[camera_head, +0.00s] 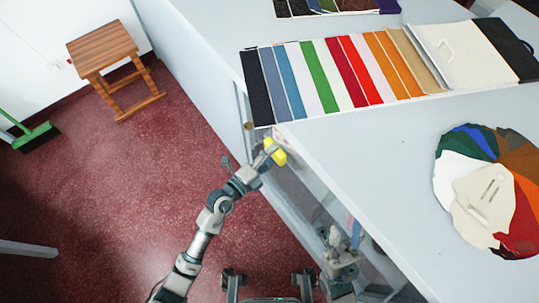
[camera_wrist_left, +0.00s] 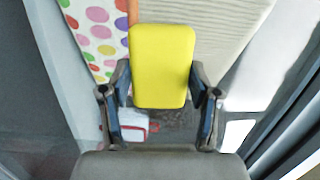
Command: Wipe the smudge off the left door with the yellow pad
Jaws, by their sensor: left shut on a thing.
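My left gripper (camera_head: 266,160) is shut on the yellow pad (camera_head: 276,151) beside the front of the counter, just below its top edge. In the left wrist view the yellow pad (camera_wrist_left: 162,66) stands upright between the two fingers of the left gripper (camera_wrist_left: 160,90). The glazed counter front (camera_head: 305,195) is seen at a steep angle, so I cannot make out the left door's outline or a smudge. I cannot tell whether the pad touches the glass. My right gripper (camera_head: 339,243) is low by the counter front, its fingers unclear.
The pale countertop (camera_head: 350,145) holds a row of coloured swatches (camera_head: 325,75), a white folder (camera_head: 447,52) and a fan of swatches (camera_head: 485,190). A wooden stool (camera_head: 103,52) and a green broom (camera_head: 35,136) stand at the left. The red floor (camera_head: 120,190) between is clear.

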